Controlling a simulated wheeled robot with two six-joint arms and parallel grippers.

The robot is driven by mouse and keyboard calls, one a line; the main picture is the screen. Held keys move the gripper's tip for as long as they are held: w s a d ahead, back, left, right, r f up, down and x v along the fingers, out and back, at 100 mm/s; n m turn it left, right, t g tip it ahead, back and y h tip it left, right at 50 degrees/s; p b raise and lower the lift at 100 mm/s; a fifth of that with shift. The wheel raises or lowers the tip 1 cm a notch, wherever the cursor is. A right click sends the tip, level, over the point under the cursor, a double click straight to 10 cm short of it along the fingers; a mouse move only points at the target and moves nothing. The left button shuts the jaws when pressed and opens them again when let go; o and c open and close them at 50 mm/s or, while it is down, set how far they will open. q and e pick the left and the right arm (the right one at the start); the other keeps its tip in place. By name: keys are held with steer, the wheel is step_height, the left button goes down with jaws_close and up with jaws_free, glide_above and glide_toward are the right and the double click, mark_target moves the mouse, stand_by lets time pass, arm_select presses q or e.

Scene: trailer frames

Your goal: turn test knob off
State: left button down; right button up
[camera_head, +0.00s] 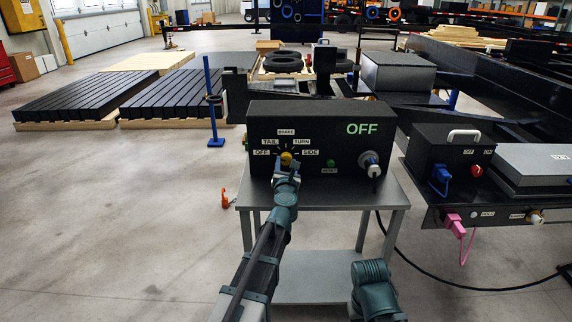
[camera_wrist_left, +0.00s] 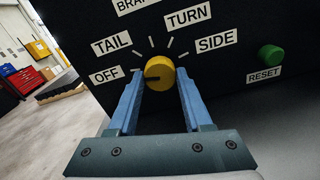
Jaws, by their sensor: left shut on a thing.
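The yellow test knob (camera_head: 286,157) is on the front of a black test box (camera_head: 350,118) on a grey stand. Labels OFF, TAIL, BRAKE, TURN and SIDE surround it, and the box's display (camera_head: 362,128) reads OFF in green. In the left wrist view, the knob (camera_wrist_left: 159,72) has a dark pointer line toward the left, on the OFF label's (camera_wrist_left: 105,76) side. My left gripper (camera_head: 287,166) is at the knob, with blue fingers (camera_wrist_left: 160,88) on its two sides, shut on it. My right arm shows only in part at the bottom; its gripper is not seen.
A green RESET button (camera_head: 331,163) and a plugged connector (camera_head: 369,164) are right of the knob. The stand's grey top (camera_head: 330,198) lies below. The floor at left is mostly clear.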

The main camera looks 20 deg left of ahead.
arm_select(q)
steer(key=shift+s+n, duration=0.1)
steer(key=shift+n, duration=0.3)
steer(key=shift+c, duration=1.6)
jaws_free()
steer(key=shift+s, duration=0.1)
steer(key=v, duration=1.3)
steer(key=shift+s, duration=0.3)
